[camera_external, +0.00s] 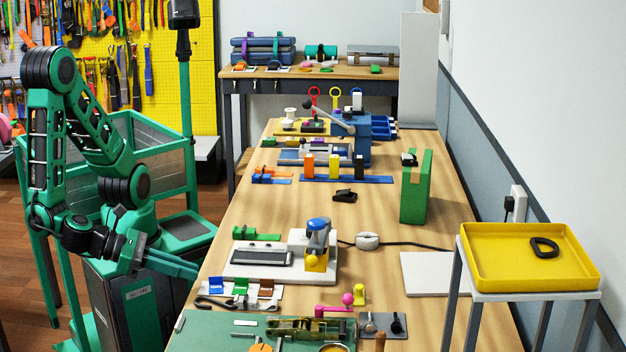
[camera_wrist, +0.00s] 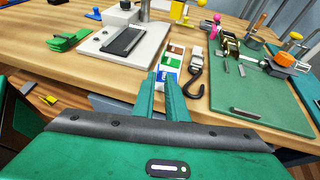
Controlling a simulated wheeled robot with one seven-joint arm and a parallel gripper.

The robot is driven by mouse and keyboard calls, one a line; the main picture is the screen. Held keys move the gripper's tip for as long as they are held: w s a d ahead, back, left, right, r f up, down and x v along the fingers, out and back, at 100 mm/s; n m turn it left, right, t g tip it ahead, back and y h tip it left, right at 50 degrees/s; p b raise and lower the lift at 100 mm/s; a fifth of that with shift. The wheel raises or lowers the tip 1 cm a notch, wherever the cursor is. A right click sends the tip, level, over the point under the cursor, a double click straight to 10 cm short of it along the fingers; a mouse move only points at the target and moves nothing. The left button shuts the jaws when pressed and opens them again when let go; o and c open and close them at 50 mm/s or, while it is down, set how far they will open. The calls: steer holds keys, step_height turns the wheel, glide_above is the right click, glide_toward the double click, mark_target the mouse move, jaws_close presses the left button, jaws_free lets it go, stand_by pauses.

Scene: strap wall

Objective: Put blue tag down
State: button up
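In the wrist view my fingers (camera_wrist: 161,78) point at the blue tag (camera_wrist: 163,76), which shows partly between and beyond the tips. Whether a tip touches it cannot be told.
A dark hook with a strap (camera_wrist: 194,75) lies close right of the rack. A green mat (camera_external: 230,333) with a ratchet (camera_external: 310,326) is in front. A white-based device (camera_external: 262,258) is behind. A yellow tray (camera_external: 530,283) stands at the right.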

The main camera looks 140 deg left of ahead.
mark_target(208, 285)
steer(key=shift+x, duration=2.75)
steer(key=shift+s+a+r, duration=0.1)
jaws_close()
step_height(208, 285, up, 10)
steer(key=w+f+m+t+h, duration=0.1)
steer(key=w+f+m+h, duration=0.1)
steer(key=w, duration=0.2)
steer(key=w+f+m+t+h, duration=0.2)
steer(key=w, duration=0.3)
steer(key=w+f+m+t+h, duration=0.2)
steer(key=w, duration=0.3)
steer(key=shift+w+a+f+m, duration=0.15)
steer(key=shift+f+m, duration=0.1)
steer(key=shift+m, duration=0.15)
steer(key=shift+w+m+h, duration=0.5)
steer(key=shift+w+h, duration=0.1)
steer(key=shift+w, duration=0.2)
